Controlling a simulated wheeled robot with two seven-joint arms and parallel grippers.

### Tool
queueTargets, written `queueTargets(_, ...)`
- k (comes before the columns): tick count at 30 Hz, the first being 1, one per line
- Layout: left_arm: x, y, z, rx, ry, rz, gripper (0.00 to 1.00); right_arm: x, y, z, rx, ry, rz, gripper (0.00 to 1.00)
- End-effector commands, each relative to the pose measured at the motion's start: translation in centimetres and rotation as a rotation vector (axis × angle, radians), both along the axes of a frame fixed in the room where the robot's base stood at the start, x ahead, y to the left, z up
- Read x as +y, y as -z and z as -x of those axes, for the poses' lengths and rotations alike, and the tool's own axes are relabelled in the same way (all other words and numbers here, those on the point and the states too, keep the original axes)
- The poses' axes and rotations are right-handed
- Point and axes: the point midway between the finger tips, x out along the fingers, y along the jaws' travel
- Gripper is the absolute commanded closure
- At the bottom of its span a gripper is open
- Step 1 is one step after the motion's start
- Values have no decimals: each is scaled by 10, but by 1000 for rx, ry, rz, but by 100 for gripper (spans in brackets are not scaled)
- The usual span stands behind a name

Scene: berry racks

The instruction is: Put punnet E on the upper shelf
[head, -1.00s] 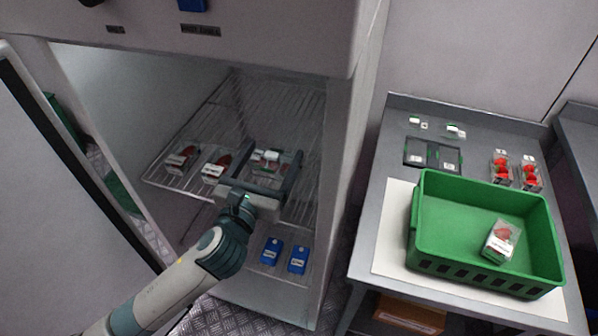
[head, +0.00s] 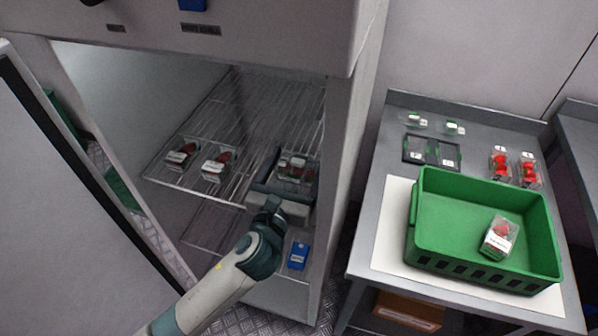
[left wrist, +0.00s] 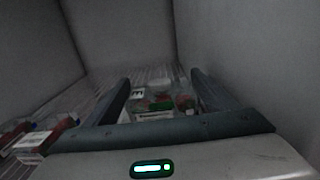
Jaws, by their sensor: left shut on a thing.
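My left gripper (head: 296,170) is inside the open cabinet, at the right side of the upper wire shelf (head: 243,120). It is shut on a clear punnet (head: 295,165), with a finger on either side. Two punnets with red fruit, a left one (head: 182,153) and a right one (head: 217,163), stand on the shelf to the left. My right gripper is not in view.
The cabinet's right wall (head: 345,160) is close beside the gripper. A blue box (head: 298,256) lies lower down. On the table at right, a green crate (head: 482,186) holds one punnet (head: 499,236); two red-fruit punnets stand behind it. The shelf's back is clear.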

Motion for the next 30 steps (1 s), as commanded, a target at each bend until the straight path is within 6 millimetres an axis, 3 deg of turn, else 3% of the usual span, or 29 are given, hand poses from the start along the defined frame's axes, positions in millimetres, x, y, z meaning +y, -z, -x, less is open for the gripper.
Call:
queueTargets(6, 0, 28, 0, 3, -1, 1, 50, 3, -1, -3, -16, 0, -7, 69)
queueTargets(22, -4, 36, 0, 1, 0, 0, 50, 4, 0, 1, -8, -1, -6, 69)
queueTargets(23, -4, 36, 0, 1, 0, 0, 17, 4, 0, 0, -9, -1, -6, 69)
queueTargets(30, -4, 36, 0, 1, 0, 0, 14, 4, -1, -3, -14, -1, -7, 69)
